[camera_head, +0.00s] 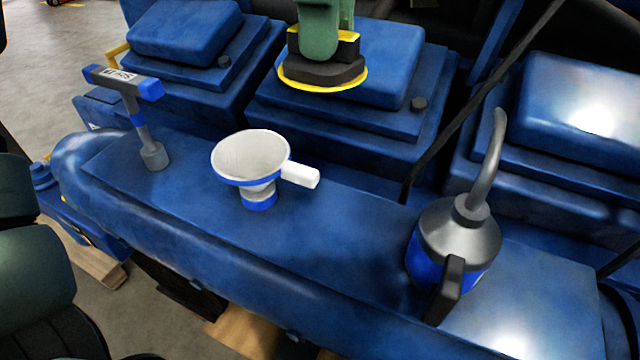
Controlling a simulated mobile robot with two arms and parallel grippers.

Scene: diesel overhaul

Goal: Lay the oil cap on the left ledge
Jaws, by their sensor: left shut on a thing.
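My left gripper (320,32) shows at the top centre as green fingers pointing down, cut off by the picture's top edge. It is shut on the oil cap (322,74), which is black with yellow edging and a wide round base. The cap appears in front of the middle blue engine cover (390,65); I cannot tell whether it touches the cover. A long blue ledge (215,225) runs along the front of the engine, its left part bare between and around the things on it. My right gripper is not in view.
On the ledge stand a T-handled tool (148,135) at the left, a white funnel with a blue rim (262,158) in the middle, and a blue and grey oil can (462,240) with a tall spout at the right. A dark rod (480,92) slants up between covers.

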